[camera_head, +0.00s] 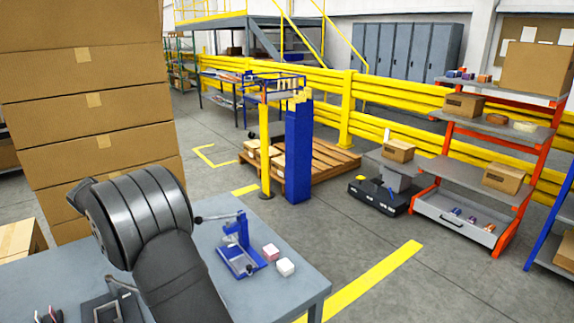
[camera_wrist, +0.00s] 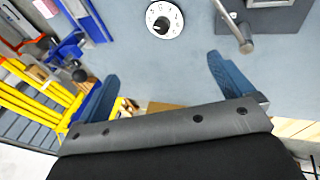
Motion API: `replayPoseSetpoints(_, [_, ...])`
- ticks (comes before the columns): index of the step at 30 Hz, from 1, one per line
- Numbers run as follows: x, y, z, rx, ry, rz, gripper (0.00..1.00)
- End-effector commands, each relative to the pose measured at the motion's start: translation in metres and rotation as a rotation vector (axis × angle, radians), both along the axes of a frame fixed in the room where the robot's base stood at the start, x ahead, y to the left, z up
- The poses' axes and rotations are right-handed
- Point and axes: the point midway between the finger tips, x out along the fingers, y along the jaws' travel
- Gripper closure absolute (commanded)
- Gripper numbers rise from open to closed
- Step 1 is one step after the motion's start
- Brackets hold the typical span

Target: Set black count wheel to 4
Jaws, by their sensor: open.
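The count wheel (camera_wrist: 163,20) shows in the wrist view near the top middle. It is a white disc with black digits around its edge and a black knob at its centre, on the grey-blue table top. The digits are too small to tell which one it is set to. My gripper (camera_wrist: 162,68) is open, with its two blue fingers apart below the wheel in the picture. Nothing is between the fingers, and they do not touch the wheel. In the head view I cannot make out the wheel, and my arm hides part of the table.
A dark grey box with a metal lever (camera_wrist: 246,40) stands right of the wheel. A blue hand press (camera_head: 238,258) with a black-knobbed lever stands on the table (camera_head: 300,288), beside a pink block (camera_head: 271,253) and a white block (camera_head: 286,267). Stacked cartons (camera_head: 95,110) rise behind the table.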

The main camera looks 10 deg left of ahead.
Motion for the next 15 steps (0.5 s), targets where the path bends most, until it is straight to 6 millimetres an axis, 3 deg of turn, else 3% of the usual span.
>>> replayPoseSetpoints(1, [0.0, 0.0, 0.0, 0.0, 0.0, 0.0, 0.14])
replayPoseSetpoints(6, [0.0, 0.0, 0.0, 0.0, 0.0, 0.0, 0.44])
replayPoseSetpoints(10, [0.003, -0.005, -0.003, 0.007, 0.022, 0.018, 0.44])
replayPoseSetpoints(15, [0.015, -0.027, -0.012, 0.059, 0.128, 0.135, 0.44])
